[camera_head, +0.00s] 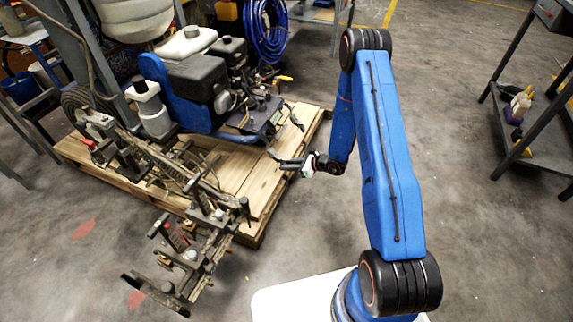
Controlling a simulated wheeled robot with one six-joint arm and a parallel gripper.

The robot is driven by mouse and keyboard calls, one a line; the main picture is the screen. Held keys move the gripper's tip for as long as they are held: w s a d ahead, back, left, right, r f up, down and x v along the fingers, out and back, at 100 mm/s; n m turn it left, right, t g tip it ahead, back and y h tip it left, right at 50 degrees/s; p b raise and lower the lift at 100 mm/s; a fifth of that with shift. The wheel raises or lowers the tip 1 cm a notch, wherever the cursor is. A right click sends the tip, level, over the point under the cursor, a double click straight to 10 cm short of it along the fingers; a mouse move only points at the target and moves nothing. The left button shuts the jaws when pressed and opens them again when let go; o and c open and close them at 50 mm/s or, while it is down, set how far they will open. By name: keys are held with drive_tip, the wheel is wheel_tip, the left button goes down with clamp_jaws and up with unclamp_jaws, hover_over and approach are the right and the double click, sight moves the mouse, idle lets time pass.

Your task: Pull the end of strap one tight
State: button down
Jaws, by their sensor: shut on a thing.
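The line striper (200,85) stands on a wooden pallet (262,190), its blue frame and dark engine towards the back. My gripper (279,160) is at the pallet's right side, just in front of the striper's dark front end (258,118), pointing left. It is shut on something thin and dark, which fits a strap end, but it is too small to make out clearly. The run of strap one cannot be told apart from the dark parts around it.
A dark metal linkage (195,240) juts over the pallet's front edge. A grey shelf rack (545,140) with bottles stands at the right. A coiled blue hose (265,35) hangs behind. The concrete floor between the pallet and the rack is clear.

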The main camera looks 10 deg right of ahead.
drive_tip(key=shift+s+d+f, duration=0.3)
drive_tip(key=shift+d+f, duration=0.1)
drive_tip(key=shift+f, duration=0.55)
drive_tip(key=shift+s+d+f, duration=0.25)
drive_tip(key=shift+d+f, duration=0.2)
drive_tip(key=shift+f, duration=0.45)
drive_tip(key=shift+s+d+f, duration=0.3)
drive_tip(key=shift+d+f, duration=0.1)
drive_tip(key=shift+f, duration=0.55)
drive_tip(key=c, duration=1.2)
unclamp_jaws()
drive_tip(key=shift+o, duration=0.2)
drive_tip(key=shift+r, duration=0.1)
drive_tip(key=v, duration=0.6)
drive_tip(key=shift+s+d+r, duration=0.2)
drive_tip(key=shift+s+d, duration=0.05)
drive_tip(key=shift+r, duration=0.1)
